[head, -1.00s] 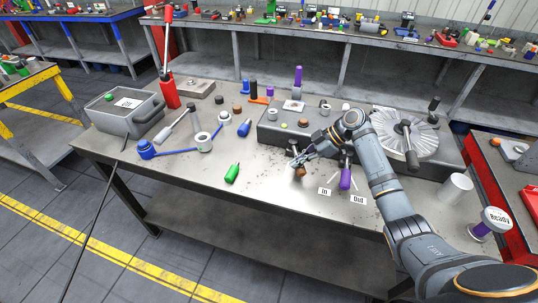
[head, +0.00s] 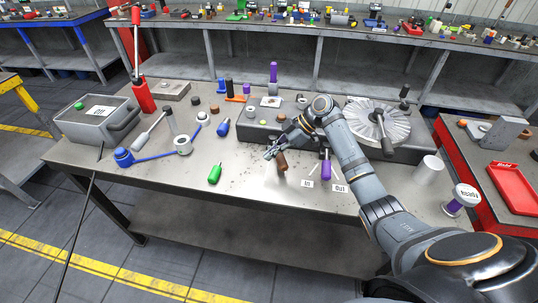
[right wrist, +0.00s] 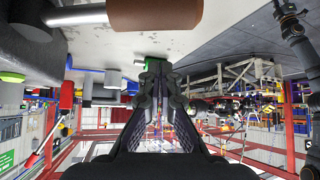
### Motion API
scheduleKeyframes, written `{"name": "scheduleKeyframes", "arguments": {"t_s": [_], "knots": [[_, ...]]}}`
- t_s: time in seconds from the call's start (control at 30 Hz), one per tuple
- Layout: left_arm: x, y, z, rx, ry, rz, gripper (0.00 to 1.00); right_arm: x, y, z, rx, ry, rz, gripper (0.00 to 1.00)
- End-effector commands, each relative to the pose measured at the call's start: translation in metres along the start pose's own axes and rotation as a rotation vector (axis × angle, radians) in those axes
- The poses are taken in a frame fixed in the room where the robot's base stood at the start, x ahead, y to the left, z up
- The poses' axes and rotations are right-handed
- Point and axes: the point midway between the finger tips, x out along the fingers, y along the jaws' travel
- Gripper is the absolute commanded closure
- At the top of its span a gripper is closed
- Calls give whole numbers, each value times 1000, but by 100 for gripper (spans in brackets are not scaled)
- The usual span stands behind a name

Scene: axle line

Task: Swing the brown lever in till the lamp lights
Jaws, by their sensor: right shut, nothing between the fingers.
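The brown lever handle (head: 282,162) projects toward the table's front from the grey block (head: 256,131). In the right wrist view the brown handle (right wrist: 155,13) lies across the top on a pale rod. My right gripper (head: 269,153) is shut and empty, just left of the handle in the head view. In the wrist view its closed fingers (right wrist: 155,68) point away below the handle; I cannot tell whether they touch it. The "In" label (head: 307,184) and "Out" label (head: 340,188) lie by a purple handle (head: 326,172). I cannot tell which part is the lamp. My left gripper is out of view.
A green-handled tool (head: 215,174) and a blue-ended tool (head: 124,157) lie to the left. A finned disc (head: 372,122), a white cylinder (head: 429,168) and a "Ready" post (head: 465,195) stand right.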

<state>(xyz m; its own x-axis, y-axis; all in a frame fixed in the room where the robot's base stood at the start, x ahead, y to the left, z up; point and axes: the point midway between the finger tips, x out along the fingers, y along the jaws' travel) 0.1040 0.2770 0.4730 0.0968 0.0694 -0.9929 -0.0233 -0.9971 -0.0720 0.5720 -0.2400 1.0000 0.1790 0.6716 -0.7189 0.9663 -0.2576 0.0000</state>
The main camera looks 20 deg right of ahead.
Motion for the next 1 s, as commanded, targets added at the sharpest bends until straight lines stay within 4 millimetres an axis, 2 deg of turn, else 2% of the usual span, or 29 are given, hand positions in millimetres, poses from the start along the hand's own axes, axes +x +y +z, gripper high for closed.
{"name": "scheduleKeyframes", "arguments": {"t_s": [0.03, 0.2, 0.4, 0.57, 1.0], "knots": [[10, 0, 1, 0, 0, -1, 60, -10, 2, 6, -3, -6, 4, 100], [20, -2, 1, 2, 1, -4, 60, -48, 4, 4, -2, -2, 4, 100], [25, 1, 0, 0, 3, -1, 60, -75, 5, 2, -2, 0, 1, 100], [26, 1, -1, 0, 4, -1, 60, -81, 5, 1, -2, 1, 0, 100], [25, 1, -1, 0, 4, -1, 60, -81, 5, 1, -2, 1, 0, 100]]}}
